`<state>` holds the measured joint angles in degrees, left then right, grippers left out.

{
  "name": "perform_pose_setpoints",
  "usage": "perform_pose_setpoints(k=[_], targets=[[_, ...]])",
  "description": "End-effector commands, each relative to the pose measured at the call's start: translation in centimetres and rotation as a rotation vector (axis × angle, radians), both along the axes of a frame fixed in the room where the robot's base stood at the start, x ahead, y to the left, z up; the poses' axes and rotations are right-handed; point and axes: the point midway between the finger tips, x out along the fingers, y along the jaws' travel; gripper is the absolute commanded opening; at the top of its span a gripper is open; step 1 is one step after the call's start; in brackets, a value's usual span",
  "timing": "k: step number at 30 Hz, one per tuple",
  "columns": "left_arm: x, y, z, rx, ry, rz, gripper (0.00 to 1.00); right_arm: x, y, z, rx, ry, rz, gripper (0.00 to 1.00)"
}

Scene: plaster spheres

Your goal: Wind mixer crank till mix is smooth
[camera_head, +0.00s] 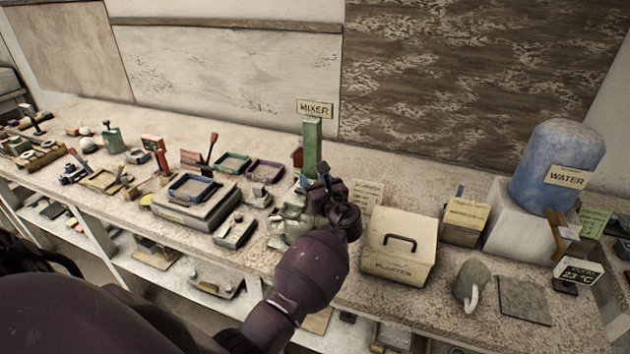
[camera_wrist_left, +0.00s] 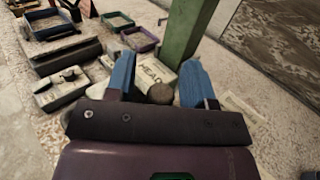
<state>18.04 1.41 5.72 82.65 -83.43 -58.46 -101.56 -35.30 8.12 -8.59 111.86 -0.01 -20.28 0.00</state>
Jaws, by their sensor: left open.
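The mixer's green post (camera_head: 312,150) stands at the back middle of the bench under a sign reading MIXER. It also shows in the left wrist view (camera_wrist_left: 187,28). My left gripper (camera_head: 325,185) is in front of the post and hides much of the mixer's lower part. In the left wrist view its two blue fingers (camera_wrist_left: 159,64) are apart. A rounded grey-brown knob (camera_wrist_left: 160,93) shows between them, in front of a pale lettered block (camera_wrist_left: 153,72). I cannot tell whether a finger touches the knob. The mix itself is not visible. My right gripper is not in view.
A plaster box (camera_head: 398,262) with a handle stands right of my left arm. A blue water tank (camera_head: 558,160) is at the far right. Trays and small tools crowd the left, including a blue tray (camera_head: 195,187) on a grey block. A grey jug (camera_head: 470,280) stands near the front edge.

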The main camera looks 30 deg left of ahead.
Motion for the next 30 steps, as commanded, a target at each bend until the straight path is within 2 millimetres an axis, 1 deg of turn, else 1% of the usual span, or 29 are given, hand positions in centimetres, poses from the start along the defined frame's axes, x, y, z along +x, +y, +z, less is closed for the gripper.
perform_pose_setpoints(k=[5, 12, 14, 15, 23, 30], targets=[[-0.01, 0.01, -0.01, 0.0, 0.0, 0.0, 0.49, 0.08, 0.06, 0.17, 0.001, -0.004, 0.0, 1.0], [-0.03, -0.01, -0.02, 0.0, 0.0, 0.0, 0.12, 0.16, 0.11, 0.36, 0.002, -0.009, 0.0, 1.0], [-0.03, -0.02, -0.02, 0.0, 0.0, 0.0, 0.03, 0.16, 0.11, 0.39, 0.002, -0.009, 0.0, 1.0], [-0.02, -0.02, -0.02, 0.0, 0.0, 0.0, 0.0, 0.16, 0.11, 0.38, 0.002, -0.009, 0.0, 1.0], [0.14, 0.01, -0.04, 0.0, 0.0, 0.03, 0.0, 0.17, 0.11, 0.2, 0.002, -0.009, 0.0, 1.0], [0.67, 0.31, -0.09, -0.001, -0.001, 0.155, 0.0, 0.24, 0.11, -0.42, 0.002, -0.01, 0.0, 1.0]])
